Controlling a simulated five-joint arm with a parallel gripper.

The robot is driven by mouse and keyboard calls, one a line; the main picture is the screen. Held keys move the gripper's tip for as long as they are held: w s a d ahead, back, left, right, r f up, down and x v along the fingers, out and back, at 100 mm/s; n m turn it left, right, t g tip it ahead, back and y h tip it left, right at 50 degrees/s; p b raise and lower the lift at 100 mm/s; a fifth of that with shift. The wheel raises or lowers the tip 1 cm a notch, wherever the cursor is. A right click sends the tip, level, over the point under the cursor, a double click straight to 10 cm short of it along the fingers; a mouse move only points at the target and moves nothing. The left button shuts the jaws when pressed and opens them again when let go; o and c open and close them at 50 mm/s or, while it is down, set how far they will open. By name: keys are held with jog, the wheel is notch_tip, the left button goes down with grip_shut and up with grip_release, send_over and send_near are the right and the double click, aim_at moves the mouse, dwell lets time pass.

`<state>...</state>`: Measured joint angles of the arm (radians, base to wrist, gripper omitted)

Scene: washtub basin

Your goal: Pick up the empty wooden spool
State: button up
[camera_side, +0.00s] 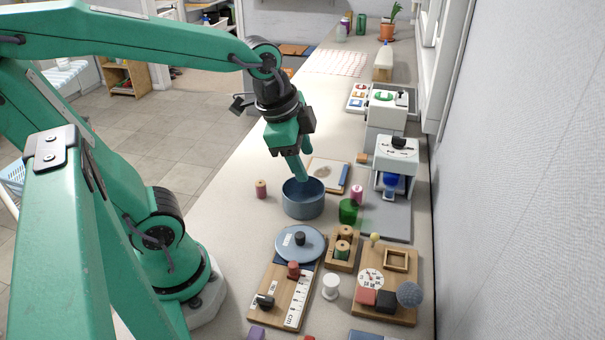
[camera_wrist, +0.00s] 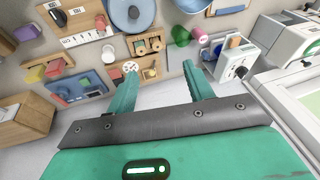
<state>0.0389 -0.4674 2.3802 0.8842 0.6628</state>
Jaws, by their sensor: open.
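I cannot tell for sure which wooden spool is bare of thread. A pink spool (camera_side: 357,192) and a white spool (camera_side: 331,286) stand apart on the counter. My gripper (camera_side: 304,178) points down over the basin, with nothing seen in it. In the wrist view my gripper (camera_wrist: 161,70) has its two fingers spread apart.
A green cup (camera_side: 348,211) stands right of the basin. A blue lid (camera_side: 290,246), a board with a ruler (camera_side: 272,306) and a board with blocks and a ball (camera_side: 400,315) crowd the near counter. White machines (camera_side: 396,153) line the right. The counter left of the basin is mostly free.

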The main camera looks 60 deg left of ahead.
jog(key=w+d+f+m+g, duration=0.2)
jog(key=w+f+m, duration=0.3)
jog(key=m, duration=0.4)
jog(key=m+g, duration=0.2)
jog(key=m, duration=0.8)
send_over(346, 229)
jog(key=shift+d+f, duration=0.1)
jog(key=shift+f, duration=7.15)
jog(key=shift+c, duration=0.4)
jog(key=c, duration=1)
